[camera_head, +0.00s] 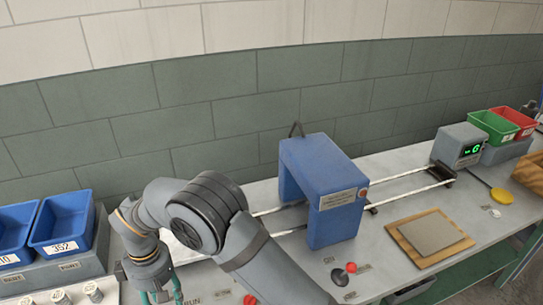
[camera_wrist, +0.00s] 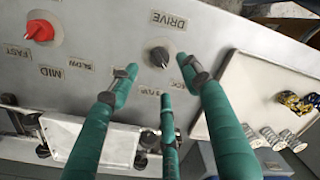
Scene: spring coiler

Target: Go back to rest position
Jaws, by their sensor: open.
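My gripper (camera_wrist: 162,82) has green fingers that are spread apart with nothing between them. In the wrist view it hangs over a grey panel (camera_wrist: 105,48), with its fingertips around and in front of a black knob (camera_wrist: 160,57) under the label DRIVE. I cannot tell whether a finger touches the knob. In the head view my gripper (camera_head: 163,293) points down at the lower left, partly cut off by the frame's bottom edge. My arm bends over the bench there and hides part of it.
A red knob (camera_wrist: 40,31) marked FAST and MID sits left on the panel. A light tray (camera_wrist: 235,72) with small cans lies right. A blue machine housing (camera_head: 325,185) stands right of my arm; blue bins (camera_head: 62,222) stand left. A display box (camera_head: 459,146) is farther right.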

